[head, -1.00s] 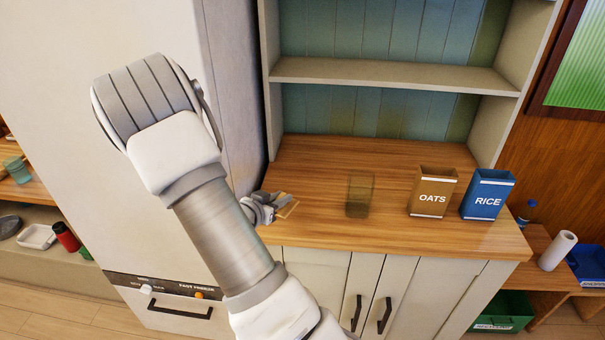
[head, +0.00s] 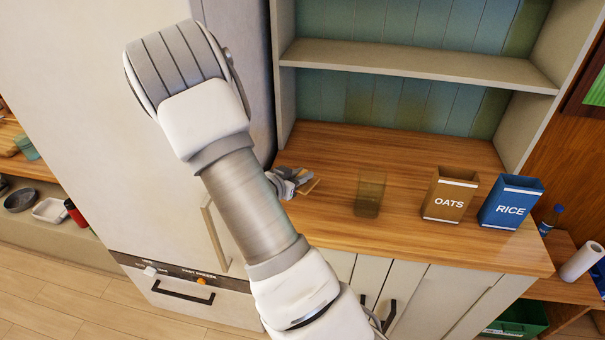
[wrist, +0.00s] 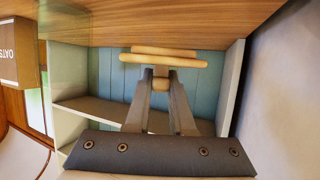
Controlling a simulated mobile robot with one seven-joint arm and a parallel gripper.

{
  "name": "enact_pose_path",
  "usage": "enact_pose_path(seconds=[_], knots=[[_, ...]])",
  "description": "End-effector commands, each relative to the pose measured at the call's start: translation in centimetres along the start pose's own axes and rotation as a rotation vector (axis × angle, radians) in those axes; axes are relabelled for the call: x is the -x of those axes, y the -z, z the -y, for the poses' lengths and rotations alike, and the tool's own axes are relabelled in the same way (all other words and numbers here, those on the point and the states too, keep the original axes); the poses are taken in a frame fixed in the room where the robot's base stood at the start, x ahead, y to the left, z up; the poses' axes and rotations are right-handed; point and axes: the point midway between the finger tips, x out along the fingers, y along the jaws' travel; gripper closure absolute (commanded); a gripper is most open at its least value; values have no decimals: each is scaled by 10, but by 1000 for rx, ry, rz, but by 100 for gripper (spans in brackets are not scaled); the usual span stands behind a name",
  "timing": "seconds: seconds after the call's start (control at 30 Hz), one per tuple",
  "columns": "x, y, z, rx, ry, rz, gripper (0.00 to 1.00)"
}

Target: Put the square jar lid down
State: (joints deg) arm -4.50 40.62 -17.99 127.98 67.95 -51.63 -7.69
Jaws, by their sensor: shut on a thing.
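My gripper (head: 296,182) is shut on the square jar lid (head: 312,187), over the left end of the wooden counter (head: 410,234). In the wrist view the fingertips (wrist: 160,80) grip the wooden lid (wrist: 160,55) by a small knob, and the lid's flat plate shows edge-on. I cannot tell if the lid touches the counter or hangs just above it. A see-through brownish jar (head: 370,196) stands upright on the counter, to the right of the lid and apart from it. My arm hides the counter's front left corner.
A brown OATS box (head: 450,196) and a blue RICE box (head: 511,202) stand at the counter's right. A shelf (head: 420,65) runs above the back. A tall white fridge (head: 110,130) borders the counter on the left. The counter between lid and jar is clear.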

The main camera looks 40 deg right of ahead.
Motion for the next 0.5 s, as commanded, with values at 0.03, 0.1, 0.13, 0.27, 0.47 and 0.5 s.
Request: enact_pose_path(seconds=[0.03,0.1,0.13,0.27,0.47,0.5], knots=[[0,0,0,0,0,0,100],[1,0,0,-1,1,-1,100],[0,-1,0,-1,0,-1,100],[-3,-8,0,-1,0,0,100],[-10,-26,0,-1,0,0,100],[-12,-30,0,-1,0,0,100]])
